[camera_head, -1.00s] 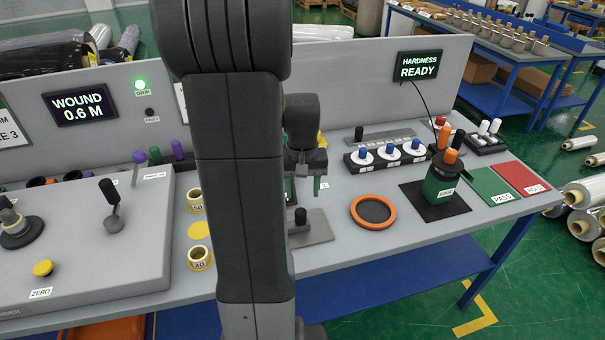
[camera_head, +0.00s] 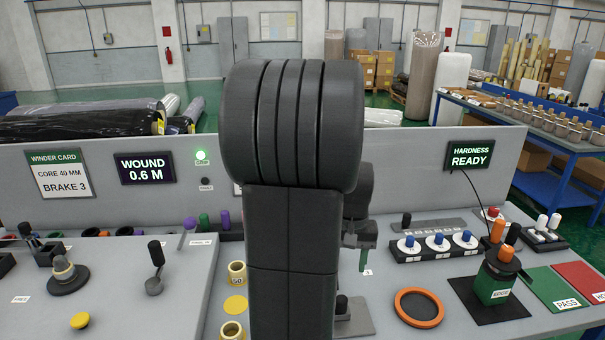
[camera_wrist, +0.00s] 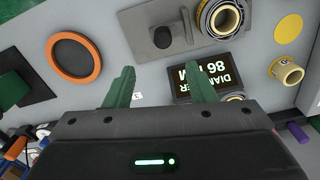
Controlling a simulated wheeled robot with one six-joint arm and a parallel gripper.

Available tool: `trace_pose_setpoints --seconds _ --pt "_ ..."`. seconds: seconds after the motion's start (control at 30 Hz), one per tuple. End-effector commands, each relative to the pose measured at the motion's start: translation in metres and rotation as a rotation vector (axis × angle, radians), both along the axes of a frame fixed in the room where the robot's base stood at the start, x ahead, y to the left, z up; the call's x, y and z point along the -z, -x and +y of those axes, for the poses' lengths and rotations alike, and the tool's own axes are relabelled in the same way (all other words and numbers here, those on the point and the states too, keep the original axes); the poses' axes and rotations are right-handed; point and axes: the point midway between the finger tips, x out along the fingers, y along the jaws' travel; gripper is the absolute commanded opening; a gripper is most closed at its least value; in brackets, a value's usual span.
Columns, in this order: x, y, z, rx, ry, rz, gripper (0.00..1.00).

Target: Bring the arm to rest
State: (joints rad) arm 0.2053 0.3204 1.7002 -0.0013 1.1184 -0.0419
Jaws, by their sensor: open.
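My arm stands upright in the middle of the head view and hides part of the bench (camera_head: 390,265) behind it. My gripper (camera_wrist: 160,82) shows in the wrist view with two green fingers spread apart and nothing between them. In the head view only a bit of my gripper (camera_head: 366,258) shows to the right of the arm column. It hangs above the bench, between the column and the orange-rimmed ring (camera_head: 419,307). Below the fingers in the wrist view lie a display reading 86 (camera_wrist: 215,75) and a grey plate with a black knob (camera_wrist: 163,37).
A winder panel with levers (camera_head: 154,268) fills the left. Yellow-rimmed cores (camera_head: 237,274) stand by my arm. To the right are a dial block (camera_head: 437,246), a green tester (camera_head: 492,284), and green PASS (camera_head: 560,290) and red (camera_head: 590,275) pads. A low back wall carries screens (camera_head: 469,154).

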Motion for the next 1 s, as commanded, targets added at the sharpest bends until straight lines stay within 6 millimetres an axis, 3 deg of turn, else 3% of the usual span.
trace_pose_setpoints --seconds 0.7,0.8,1.0 --pt "0.124 0.001 0.001 0.000 -0.002 0.007 0.50" --pt "0.135 0.001 0.001 0.000 -0.002 0.006 0.50" --pt "0.132 0.001 0.015 -0.002 -0.001 0.003 0.50"
